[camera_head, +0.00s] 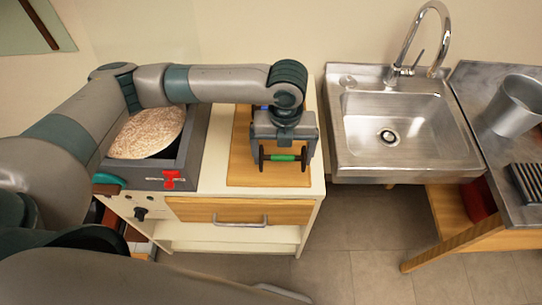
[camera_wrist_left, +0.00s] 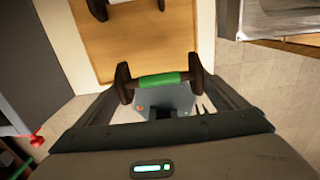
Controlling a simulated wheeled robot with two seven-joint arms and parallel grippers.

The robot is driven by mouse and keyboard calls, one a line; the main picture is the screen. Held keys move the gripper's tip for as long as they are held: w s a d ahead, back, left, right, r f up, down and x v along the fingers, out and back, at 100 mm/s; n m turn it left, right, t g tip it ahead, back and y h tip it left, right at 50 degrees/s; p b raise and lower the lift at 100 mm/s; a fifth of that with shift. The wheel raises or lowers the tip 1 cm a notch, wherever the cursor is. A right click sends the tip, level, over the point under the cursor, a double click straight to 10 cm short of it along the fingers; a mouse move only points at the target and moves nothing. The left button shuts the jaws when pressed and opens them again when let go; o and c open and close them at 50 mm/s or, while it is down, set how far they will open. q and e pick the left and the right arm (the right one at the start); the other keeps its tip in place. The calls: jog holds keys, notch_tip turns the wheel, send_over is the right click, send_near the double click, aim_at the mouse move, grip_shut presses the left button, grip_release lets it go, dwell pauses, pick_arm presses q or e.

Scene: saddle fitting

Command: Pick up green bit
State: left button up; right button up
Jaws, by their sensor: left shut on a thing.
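The green bit (camera_head: 283,158) is a short green bar with a dark upright piece at each end. It is at my left gripper (camera_head: 284,157), which is shut on it over the wooden board. In the left wrist view the green bit (camera_wrist_left: 160,79) lies crosswise between the dark end pieces, in front of the gripper body. Whether it touches the board or is raised cannot be told. My right gripper is not in view.
A wooden board (camera_head: 241,170) lies on the white cabinet top. Another dark-ended piece (camera_wrist_left: 97,9) shows at the wrist view's top edge. A grey-framed tray (camera_head: 196,140) with a speckled surface is at left. A sink (camera_head: 395,120) and metal pot (camera_head: 515,106) are at right.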

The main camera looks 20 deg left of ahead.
pick_arm(q)
jog(key=s+d+r+b, duration=0.2)
jog(key=s+d+r, duration=0.1)
jog(key=d, duration=0.3)
jog(key=shift+d+r, duration=0.2)
jog(key=shift+r, duration=0.45)
